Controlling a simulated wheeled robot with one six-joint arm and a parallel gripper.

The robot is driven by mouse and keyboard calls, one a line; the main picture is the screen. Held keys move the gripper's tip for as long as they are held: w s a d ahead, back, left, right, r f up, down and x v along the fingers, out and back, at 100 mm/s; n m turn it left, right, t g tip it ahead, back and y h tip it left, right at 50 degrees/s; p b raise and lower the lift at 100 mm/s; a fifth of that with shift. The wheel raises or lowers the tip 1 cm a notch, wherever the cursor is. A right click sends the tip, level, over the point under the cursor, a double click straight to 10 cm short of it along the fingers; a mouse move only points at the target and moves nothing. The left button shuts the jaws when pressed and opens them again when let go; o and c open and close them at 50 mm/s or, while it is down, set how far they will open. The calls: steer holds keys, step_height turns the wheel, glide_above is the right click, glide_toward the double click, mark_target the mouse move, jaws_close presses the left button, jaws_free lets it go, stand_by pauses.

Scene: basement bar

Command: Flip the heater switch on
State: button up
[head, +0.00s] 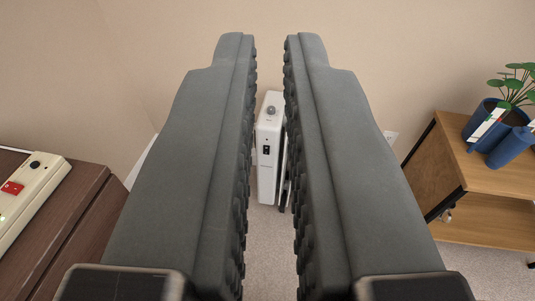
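A white heater (269,173) stands upright on the floor against the far wall, seen through the gap between my fingers. A round grey knob shows near its top, and a small black switch (266,150) sits on its narrow front face below it. I cannot tell the switch's position. The heater's right side is partly hidden by the right finger. My gripper (270,45) is open, with its two grey padded fingers apart and nothing between them. The heater lies beyond the gripper, apart from it.
A dark brown cabinet (75,205) at left bears a cream power strip (32,197) with a red switch. A wooden table (446,165) at right holds blue pots (511,147) and a green plant (515,85). A wall outlet (390,137) shows behind. Carpet (270,250) is clear before the heater.

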mark_target(266, 154)
steer(key=w+f+n, duration=0.1)
steer(key=w+f, duration=0.2)
steer(key=w, duration=0.3)
steer(key=w+a+f+n, duration=0.1)
steer(key=w+f, duration=0.2)
steer(key=w, duration=0.3)
steer(key=w+f+n, duration=0.1)
steer(key=w+f, duration=0.2)
steer(key=w, duration=0.3)
steer(key=shift+a+f+n, duration=0.15)
steer(key=shift+f+n, duration=0.2)
steer(key=shift+n, duration=0.05)
jaws_close()
steer(key=w+a+f+n+h, duration=0.1)
steer(key=w+f+n, duration=0.1)
steer(key=w+f, duration=0.65)
steer(key=w+f+n, duration=0.3)
steer(key=f, duration=1)
steer(key=w+a+f+n+h, duration=0.1)
steer(key=w+f+n, duration=0.1)
steer(key=w+f, duration=0.65)
steer(key=s+f+n, duration=0.2)
steer(key=f, duration=0.8)
steer(key=s+f+n+g, duration=0.1)
steer(key=s+f+n, duration=0.1)
steer(key=f, duration=0.9)
steer(key=shift+s+d+n+h, duration=0.25)
steer(key=shift+n+h, duration=0.15)
steer(key=shift+n, duration=0.1)
steer(key=shift+w, duration=0.1)
